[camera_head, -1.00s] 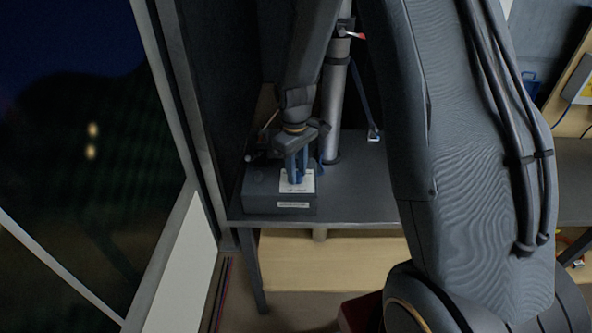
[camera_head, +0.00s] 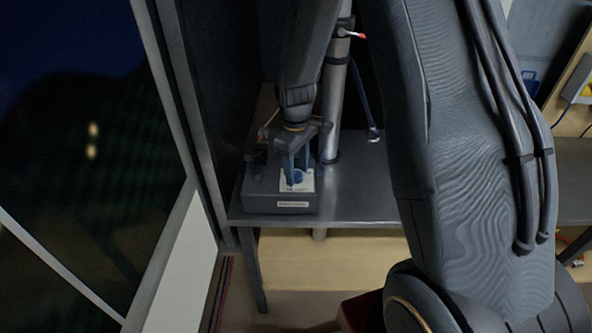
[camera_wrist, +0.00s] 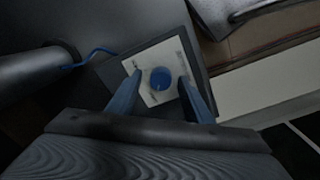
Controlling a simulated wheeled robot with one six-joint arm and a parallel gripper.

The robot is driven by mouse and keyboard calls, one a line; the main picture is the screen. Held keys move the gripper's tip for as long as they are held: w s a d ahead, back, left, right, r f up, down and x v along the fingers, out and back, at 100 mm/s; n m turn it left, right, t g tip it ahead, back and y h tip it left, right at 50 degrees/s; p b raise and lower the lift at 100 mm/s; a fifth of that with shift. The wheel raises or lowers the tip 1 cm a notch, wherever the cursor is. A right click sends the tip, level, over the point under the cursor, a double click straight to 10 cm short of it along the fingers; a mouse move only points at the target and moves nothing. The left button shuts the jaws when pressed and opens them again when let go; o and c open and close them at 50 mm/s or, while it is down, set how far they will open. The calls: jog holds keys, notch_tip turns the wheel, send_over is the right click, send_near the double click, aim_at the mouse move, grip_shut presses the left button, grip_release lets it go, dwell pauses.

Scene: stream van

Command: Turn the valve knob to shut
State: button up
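A round blue valve knob (camera_head: 298,177) sits on a white plate (camera_head: 309,184) on top of a dark grey box. In the wrist view the knob (camera_wrist: 160,78) shows whole, with the white plate (camera_wrist: 152,98) around it. My gripper (camera_head: 296,169) points down at the knob. Its two blue fingers stand apart, one on each side of the knob in the wrist view, with gaps showing between. The gripper is open and holds nothing. The marks on the plate are too small to read, and I cannot tell which way the knob points.
The grey box (camera_head: 262,199) stands at the left end of a dark table (camera_head: 365,190). A grey cylinder (camera_head: 332,110) stands close behind the gripper. A dark wall and window frame are close on the left. The table right of the box is clear.

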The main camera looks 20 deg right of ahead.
aim_at(296, 175)
jog(key=shift+s+a+r+b, duration=0.1)
jog(key=shift+r+b, duration=0.45)
jog(key=shift+r, duration=1.4)
jog(key=shift+a+r+b, duration=0.1)
jog(key=shift+r+b, duration=0.45)
jog(key=shift+r, duration=1.4)
jog(key=shift+s, duration=0.15)
